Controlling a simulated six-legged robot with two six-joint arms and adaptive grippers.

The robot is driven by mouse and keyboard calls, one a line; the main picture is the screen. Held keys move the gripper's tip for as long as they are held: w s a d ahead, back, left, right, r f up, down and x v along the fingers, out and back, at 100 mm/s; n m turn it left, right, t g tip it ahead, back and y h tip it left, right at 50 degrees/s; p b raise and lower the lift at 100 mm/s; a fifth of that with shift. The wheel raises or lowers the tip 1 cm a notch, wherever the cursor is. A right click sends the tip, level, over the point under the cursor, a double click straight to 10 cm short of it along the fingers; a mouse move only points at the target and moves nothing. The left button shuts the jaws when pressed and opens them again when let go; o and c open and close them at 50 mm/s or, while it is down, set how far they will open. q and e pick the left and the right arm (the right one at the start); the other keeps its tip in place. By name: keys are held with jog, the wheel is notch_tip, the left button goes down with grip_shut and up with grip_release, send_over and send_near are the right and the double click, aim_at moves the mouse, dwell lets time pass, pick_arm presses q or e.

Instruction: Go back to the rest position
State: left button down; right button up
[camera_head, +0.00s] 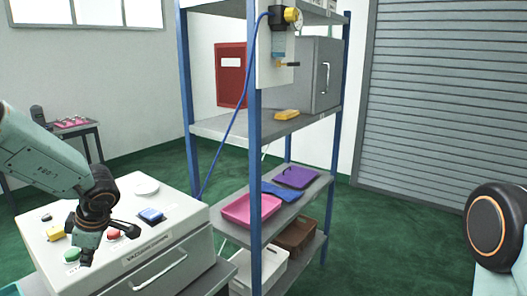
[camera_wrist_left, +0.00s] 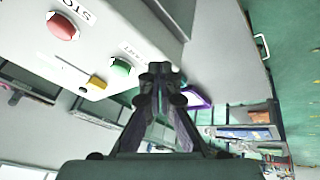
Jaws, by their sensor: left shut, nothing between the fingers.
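My left gripper (camera_head: 88,250) is in front of the vacuum chamber box (camera_head: 140,188) at the left, beside its control buttons. In the left wrist view its fingers (camera_wrist_left: 160,72) come together at the tips, with nothing between them. A green button (camera_head: 72,255) and a red button (camera_head: 113,234) are close to the fingers. The green button (camera_wrist_left: 121,67) and red button (camera_wrist_left: 63,26) also show in the wrist view. I cannot tell whether the fingers touch the panel. My right gripper is out of view; only a part of my right arm shows at the right edge.
A blue-posted shelf rack (camera_head: 255,160) stands right of the box, with a pink tray (camera_head: 250,210), a purple tray (camera_head: 297,177) and a brown basket (camera_head: 296,235). A small table (camera_head: 85,130) stands at the back left. Open green floor lies at the right, before a roller shutter (camera_head: 440,100).

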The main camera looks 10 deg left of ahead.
pick_arm(q)
jog(key=s+d+f+m+t+h+b, duration=0.1)
jog(key=s+d+f+m+b, duration=0.3)
jog(key=f, duration=0.5)
jog(key=s+d+f+m+t+b, duration=0.1)
jog(key=d+f+m+t+b, duration=0.1)
jog(key=d+f+m+b, duration=0.5)
jog(key=s+d+f+m+t+h, duration=0.1)
jog(key=s+d+f+m, duration=0.25)
jog(key=f, duration=0.75)
jog(key=s+d+f+m+g+h+b, duration=0.1)
jog(key=s+d+f+m+g+b, duration=0.1)
jog(key=s+d+f+b, duration=0.3)
jog(key=s+d+f+m+g+h+b, duration=0.2)
jog(key=s+d+f+m+b, duration=0.3)
jog(key=s+f, duration=0.8)
jog(key=s+b, duration=0.1)
jog(key=s, duration=0.2)
jog(key=shift+s+f+g, duration=0.35)
jog(key=shift+s+g, duration=0.05)
